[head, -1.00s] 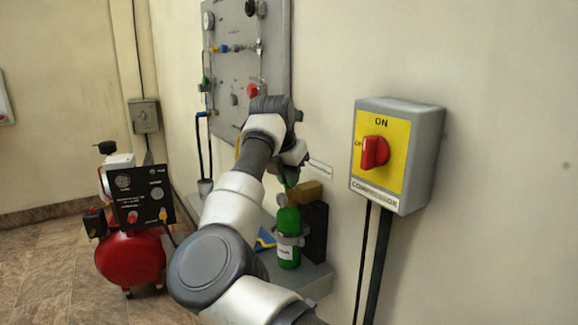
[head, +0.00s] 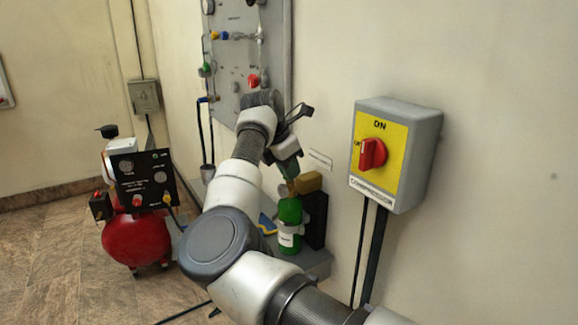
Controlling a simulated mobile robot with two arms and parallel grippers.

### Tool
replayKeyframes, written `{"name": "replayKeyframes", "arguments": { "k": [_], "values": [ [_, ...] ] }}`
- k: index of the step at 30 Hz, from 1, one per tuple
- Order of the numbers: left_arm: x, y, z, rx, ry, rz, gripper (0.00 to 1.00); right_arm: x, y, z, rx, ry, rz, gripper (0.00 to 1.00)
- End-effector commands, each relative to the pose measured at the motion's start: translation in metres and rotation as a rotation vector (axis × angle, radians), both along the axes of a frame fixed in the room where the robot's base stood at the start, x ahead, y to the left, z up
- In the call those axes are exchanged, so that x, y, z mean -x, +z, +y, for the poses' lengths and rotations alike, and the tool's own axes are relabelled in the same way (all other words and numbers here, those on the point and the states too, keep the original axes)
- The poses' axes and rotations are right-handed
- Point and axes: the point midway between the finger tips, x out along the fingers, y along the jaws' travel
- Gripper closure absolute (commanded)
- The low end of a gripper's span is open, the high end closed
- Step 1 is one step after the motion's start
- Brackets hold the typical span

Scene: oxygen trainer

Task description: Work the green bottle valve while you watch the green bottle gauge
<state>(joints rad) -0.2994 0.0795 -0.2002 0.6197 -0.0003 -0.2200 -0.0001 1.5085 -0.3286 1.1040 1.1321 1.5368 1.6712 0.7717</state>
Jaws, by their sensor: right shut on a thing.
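The green bottle (head: 289,225) stands upright on the grey shelf (head: 318,262) against the wall, with a white label on its front. My right gripper (head: 289,178) reaches down over the bottle's top and is shut on the green bottle valve. The valve itself is mostly hidden by the gripper. A brass-coloured block (head: 308,182) sits just right of the bottle's top, above a dark block. I cannot make out the green bottle gauge or its reading. My left gripper is not in view.
A yellow compressor switch box (head: 397,150) with a red knob is on the wall at right. A grey panel (head: 232,60) with gauges and valves hangs behind my arm. A red compressor (head: 136,237) stands on the floor at left.

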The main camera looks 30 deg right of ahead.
Motion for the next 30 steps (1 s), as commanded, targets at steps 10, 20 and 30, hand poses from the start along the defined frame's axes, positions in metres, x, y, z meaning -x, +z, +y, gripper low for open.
{"name": "replayKeyframes", "arguments": {
  "k": [10, 20, 30],
  "values": [
    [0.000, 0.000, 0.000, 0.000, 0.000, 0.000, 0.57, 0.000, 0.001, -0.001, 0.002, -0.002, -0.001, 0.87],
    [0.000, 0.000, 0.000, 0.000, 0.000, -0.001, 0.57, 0.000, 0.000, -0.001, 0.001, -0.001, 0.000, 0.63],
    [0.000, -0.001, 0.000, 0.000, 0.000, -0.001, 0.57, -0.001, 0.027, 0.010, 0.001, 0.001, -0.004, 0.63]
  ]
}}
